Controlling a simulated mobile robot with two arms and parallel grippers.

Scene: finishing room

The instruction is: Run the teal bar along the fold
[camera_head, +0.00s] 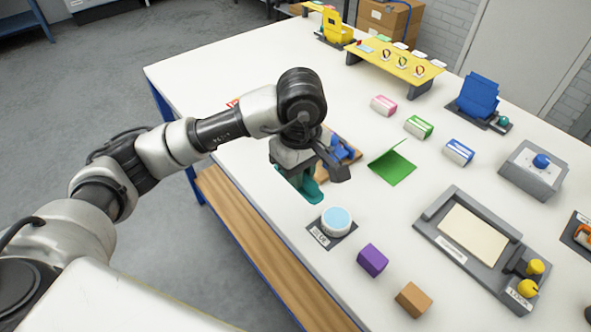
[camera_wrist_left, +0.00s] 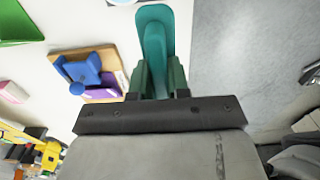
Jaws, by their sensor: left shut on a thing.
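My left gripper (camera_head: 304,172) is shut on the teal bar (camera_head: 307,190), low at the table's near left edge. In the left wrist view the teal bar (camera_wrist_left: 155,30) sticks out from between the fingers (camera_wrist_left: 160,78). I cannot tell whether the bar touches the table. The green card (camera_head: 392,168) lies to the right of the gripper, folded, with one flap raised at an angle and the other flat. A corner of the green card (camera_wrist_left: 18,22) shows in the left wrist view. The bar is apart from it. My right gripper is not in view.
A wooden board with a blue clamp-like part (camera_head: 340,149) stands just behind the gripper, partly hidden. A round glue pot (camera_head: 337,221), a purple block (camera_head: 372,260) and an orange block (camera_head: 413,299) are in front. A grey tray (camera_head: 432,222) lies to the right.

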